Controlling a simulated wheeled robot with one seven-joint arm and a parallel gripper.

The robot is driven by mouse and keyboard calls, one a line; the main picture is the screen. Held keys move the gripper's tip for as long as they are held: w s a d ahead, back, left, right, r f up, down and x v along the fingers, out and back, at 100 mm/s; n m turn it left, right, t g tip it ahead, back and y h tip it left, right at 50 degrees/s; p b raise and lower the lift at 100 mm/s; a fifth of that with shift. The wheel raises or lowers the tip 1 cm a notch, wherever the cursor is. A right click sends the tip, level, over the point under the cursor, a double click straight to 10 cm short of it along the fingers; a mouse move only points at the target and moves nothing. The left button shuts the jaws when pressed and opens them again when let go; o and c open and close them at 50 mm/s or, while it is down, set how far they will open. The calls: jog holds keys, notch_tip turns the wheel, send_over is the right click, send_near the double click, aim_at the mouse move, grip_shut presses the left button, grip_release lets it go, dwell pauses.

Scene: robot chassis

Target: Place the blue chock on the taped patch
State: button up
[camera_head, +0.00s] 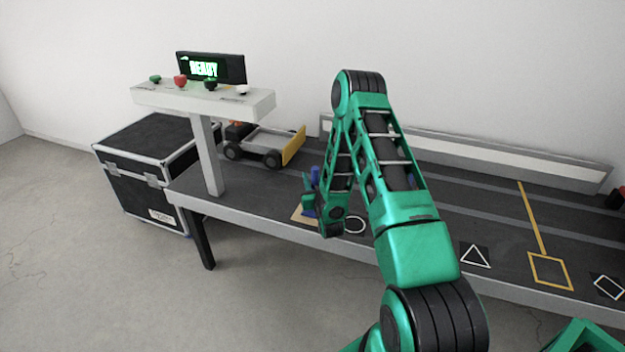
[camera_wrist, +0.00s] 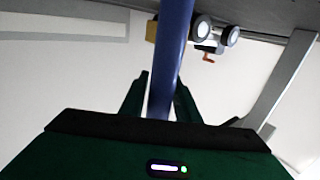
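The blue chock (camera_head: 314,178) shows in the head view as an upright blue post with a lower part, at the front of the bench left of my forearm. In the wrist view its blue post (camera_wrist: 172,55) runs between my green fingers. My gripper (camera_wrist: 162,92) appears shut on the post, with no clear gap. In the head view, links of my arm partly hide it. I cannot tell whether the chock touches the tan patch (camera_head: 297,214) beneath it. A yellow taped square (camera_head: 550,257) lies on the bench at the right, joined to a yellow line.
The dark bench (camera_head: 505,225) also has white circle (camera_head: 355,232), triangle (camera_head: 475,264) and diamond (camera_head: 609,287) marks. A wheeled cart (camera_head: 262,144) stands at the back left. A post carries a button shelf (camera_head: 205,99) and a "READY" screen (camera_head: 204,68). A black case (camera_head: 150,160) stands left.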

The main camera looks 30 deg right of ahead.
jog(key=shift+o, duration=0.6)
jog(key=v, duration=1.2)
jog(key=shift+s+r, duration=0.1)
